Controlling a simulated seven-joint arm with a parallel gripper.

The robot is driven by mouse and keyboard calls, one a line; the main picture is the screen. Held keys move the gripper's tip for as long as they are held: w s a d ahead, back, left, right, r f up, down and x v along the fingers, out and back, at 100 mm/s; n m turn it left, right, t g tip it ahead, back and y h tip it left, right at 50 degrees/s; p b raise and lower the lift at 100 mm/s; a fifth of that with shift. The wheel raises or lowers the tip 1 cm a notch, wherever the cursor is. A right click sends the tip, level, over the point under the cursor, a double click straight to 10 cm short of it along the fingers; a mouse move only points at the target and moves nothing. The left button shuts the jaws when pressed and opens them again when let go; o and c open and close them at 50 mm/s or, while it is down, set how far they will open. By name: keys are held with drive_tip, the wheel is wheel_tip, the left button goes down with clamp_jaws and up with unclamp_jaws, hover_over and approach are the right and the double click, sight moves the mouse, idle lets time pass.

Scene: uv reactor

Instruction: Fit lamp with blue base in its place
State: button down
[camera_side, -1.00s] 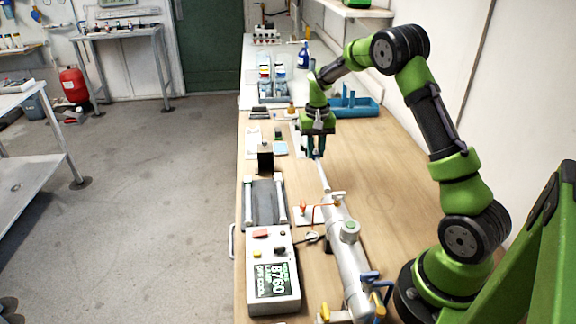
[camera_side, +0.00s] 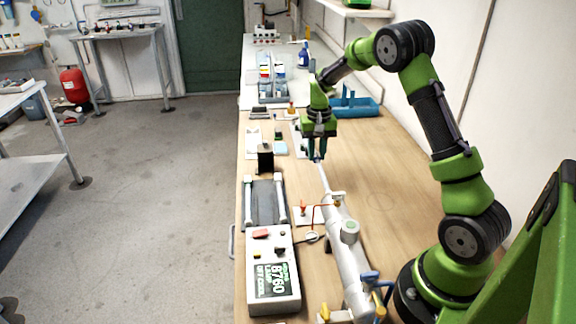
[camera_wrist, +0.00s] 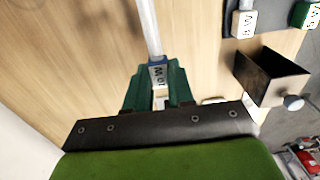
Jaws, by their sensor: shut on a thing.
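My gripper (camera_side: 317,158) is shut on the lamp, holding it over the bench. In the wrist view the lamp's blue base with a white label (camera_wrist: 157,72) sits between the green fingers of my gripper (camera_wrist: 158,92). The lamp's pale tube (camera_wrist: 149,28) runs away from the fingers; in the side view the tube (camera_side: 323,177) slopes down toward the grey reactor cylinder (camera_side: 348,262). The tube's far end is near or at the upper end of the cylinder. I cannot tell whether it is inside.
A dark tray with white-ended tubes (camera_side: 264,204) lies left of the reactor, behind a control box (camera_side: 273,281). A dark metal box (camera_side: 265,158) stands left of my gripper. A blue caddy (camera_side: 358,106) is at the back right.

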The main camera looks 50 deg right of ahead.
drive_tip(key=shift+s+a, duration=6)
idle(1.5)
drive_tip(key=c, duration=0.9)
unclamp_jaws()
